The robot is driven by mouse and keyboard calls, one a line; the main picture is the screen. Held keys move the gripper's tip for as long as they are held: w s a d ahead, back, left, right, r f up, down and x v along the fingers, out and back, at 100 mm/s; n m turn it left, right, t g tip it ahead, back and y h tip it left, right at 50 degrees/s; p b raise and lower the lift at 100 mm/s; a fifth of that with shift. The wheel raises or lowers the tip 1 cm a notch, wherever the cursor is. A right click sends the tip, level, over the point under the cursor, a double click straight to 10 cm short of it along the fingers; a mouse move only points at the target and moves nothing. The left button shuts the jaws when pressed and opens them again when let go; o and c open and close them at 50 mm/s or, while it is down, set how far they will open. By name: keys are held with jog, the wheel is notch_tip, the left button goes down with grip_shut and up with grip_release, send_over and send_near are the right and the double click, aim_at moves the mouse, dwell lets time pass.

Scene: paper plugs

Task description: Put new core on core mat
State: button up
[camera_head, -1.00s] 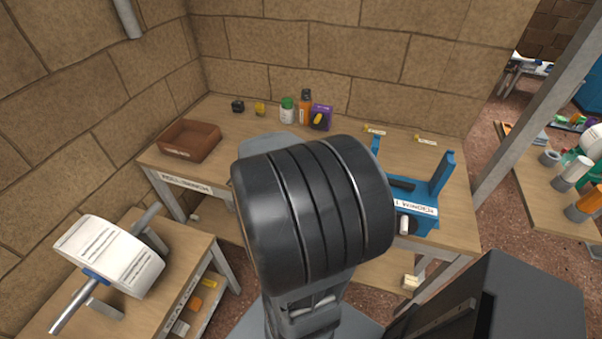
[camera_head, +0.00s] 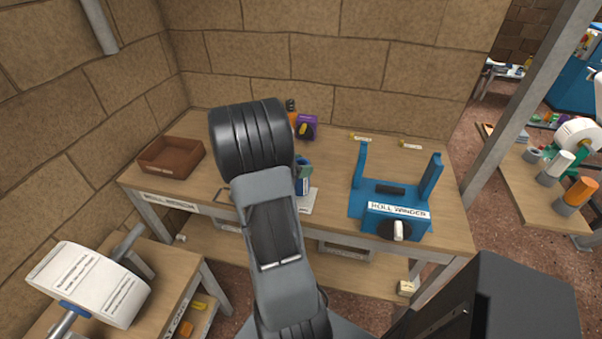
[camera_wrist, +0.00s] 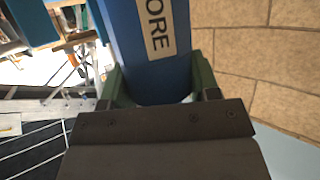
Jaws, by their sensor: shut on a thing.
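The blue core (camera_wrist: 135,55), with a white label ending in "ORE", is held between the green fingers of my gripper (camera_wrist: 158,88) in the wrist view. In the head view a small part of the blue core (camera_head: 302,187) shows beside my dark arm, over the roll bench. My gripper is shut on it. A pale flat patch (camera_head: 309,204) lies below it on the bench; I cannot tell whether this is the core mat. My arm hides much of the bench around there.
The blue roll winder (camera_head: 395,196) stands right of the gripper, with two uprights. A brown tray (camera_head: 171,156) is at the bench's left. A purple box (camera_head: 307,127) stands at the back. A paper roll (camera_head: 88,285) sits on the lower left table. The bench between tray and arm looks clear.

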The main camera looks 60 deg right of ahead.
jog(key=shift+d+f, duration=0.1)
jog(key=shift+f, duration=1.55)
jog(key=shift+f, duration=0.2)
jog(key=o, duration=1.2)
jog(key=shift+c, duration=0.2)
jog(key=shift+r, duration=0.1)
